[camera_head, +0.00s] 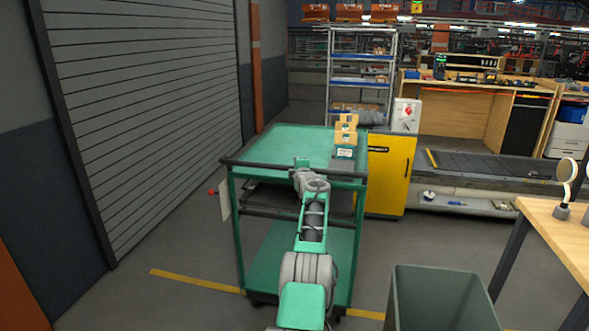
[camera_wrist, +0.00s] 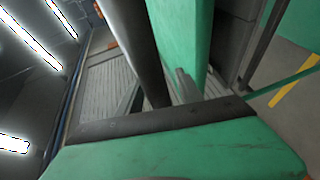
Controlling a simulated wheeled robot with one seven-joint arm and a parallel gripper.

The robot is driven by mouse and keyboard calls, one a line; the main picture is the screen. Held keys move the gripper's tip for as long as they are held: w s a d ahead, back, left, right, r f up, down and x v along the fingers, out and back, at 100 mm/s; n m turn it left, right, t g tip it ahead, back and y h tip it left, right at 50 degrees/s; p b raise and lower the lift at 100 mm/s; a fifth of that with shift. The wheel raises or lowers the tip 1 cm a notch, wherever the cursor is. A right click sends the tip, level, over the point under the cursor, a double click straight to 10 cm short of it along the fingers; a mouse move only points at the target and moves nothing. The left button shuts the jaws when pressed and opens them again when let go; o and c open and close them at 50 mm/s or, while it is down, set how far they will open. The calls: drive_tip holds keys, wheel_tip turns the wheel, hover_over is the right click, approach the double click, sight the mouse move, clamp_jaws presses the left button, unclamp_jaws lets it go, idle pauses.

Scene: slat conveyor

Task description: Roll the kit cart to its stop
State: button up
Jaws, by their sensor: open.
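The green kit cart (camera_head: 280,142) stands upright on the floor in front of me, between the shutter and a yellow cabinet. Its dark push bar (camera_head: 255,166) runs across the near side of the top. My gripper (camera_head: 303,170) is at the middle of this bar. In the wrist view the bar (camera_wrist: 137,45) runs down between the two grey fingers of my open gripper (camera_wrist: 158,92). Whether either finger touches the bar is unclear. Small cardboard boxes (camera_head: 346,130) sit on the cart's far right corner. I cannot make out a stop.
A yellow floor line (camera_head: 195,281) passes by the cart's near wheels. A roller shutter (camera_head: 150,100) is on the left. The yellow cabinet (camera_head: 390,172) stands close behind the cart's right side. A grey bin (camera_head: 440,300) and wooden table (camera_head: 560,235) are at near right.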

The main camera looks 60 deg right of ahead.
drive_tip(key=b+v, duration=0.3)
drive_tip(key=v, duration=0.4)
drive_tip(key=shift+s+a, duration=0.25)
drive_tip(key=shift+r, duration=0.15)
